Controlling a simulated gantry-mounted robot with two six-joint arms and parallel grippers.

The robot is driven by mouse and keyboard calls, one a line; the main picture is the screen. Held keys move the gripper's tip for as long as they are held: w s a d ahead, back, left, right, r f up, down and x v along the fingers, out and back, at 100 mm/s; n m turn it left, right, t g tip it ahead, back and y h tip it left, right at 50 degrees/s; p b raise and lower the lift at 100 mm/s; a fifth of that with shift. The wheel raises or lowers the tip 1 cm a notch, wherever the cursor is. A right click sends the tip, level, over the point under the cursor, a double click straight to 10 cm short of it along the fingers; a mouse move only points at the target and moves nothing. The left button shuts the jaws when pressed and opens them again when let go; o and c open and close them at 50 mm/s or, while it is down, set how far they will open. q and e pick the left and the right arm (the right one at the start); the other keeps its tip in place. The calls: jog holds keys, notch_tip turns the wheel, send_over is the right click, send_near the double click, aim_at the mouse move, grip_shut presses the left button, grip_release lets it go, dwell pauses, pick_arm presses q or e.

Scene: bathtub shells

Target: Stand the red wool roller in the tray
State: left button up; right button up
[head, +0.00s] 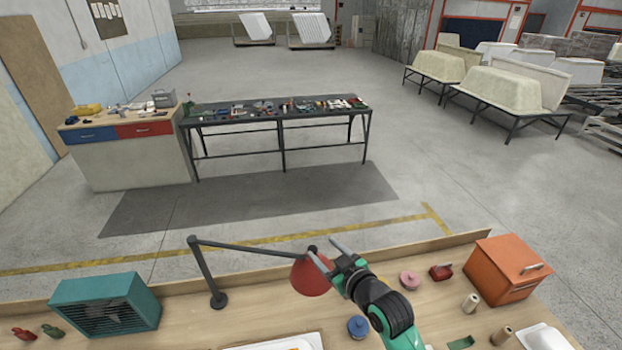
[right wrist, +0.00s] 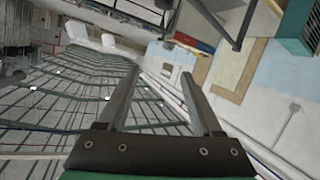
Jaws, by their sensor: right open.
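My right gripper (head: 328,250) is raised over the back of the wooden bench, in front of the red lamp shade. It is open, and the right wrist view shows nothing between its fingers (right wrist: 160,74). I cannot make out a red wool roller for certain. A pale, wood-edged tray-like thing (head: 290,342) is cut off by the bottom edge of the head view, left of my right arm, so its contents are mostly hidden. A small dark red object (head: 440,272) and a pink round one (head: 409,281) lie right of the gripper. My left gripper is not in view.
A red lamp (head: 310,280) on a black jointed arm stands close to my gripper. A teal fan box (head: 106,304) is at left and an orange box (head: 507,270) at right. A blue round object (head: 357,327) and thread spools (head: 470,303) lie near my arm. Bare wood shows left of the lamp.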

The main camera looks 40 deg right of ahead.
jog(key=w+a+r+t+y, duration=0.1)
jog(key=a+r+t, duration=0.2)
jog(key=r, duration=0.7)
jog(key=w+a+r+t, duration=0.15)
jog(key=a+r, duration=0.25)
jog(key=r, duration=0.7)
jog(key=s+a+r+t+y, duration=0.1)
jog(key=s+a+r+t, duration=0.2)
jog(key=s+r, duration=0.2)
jog(key=s+a+r+n+t+y, duration=0.1)
jog(key=s+a+r+t+y, duration=0.1)
jog(key=r, duration=1)
jog(key=s+a+r+t+y, duration=0.1)
jog(key=s+a+r+t, duration=0.3)
jog(key=s+r, duration=0.3)
notch_tip(320, 180, up, 2)
jog(key=shift+s+a+r+y, duration=0.2)
jog(key=shift+s+a+y, duration=0.2)
jog(key=shift+a, duration=0.35)
jog(key=shift+w, duration=0.1)
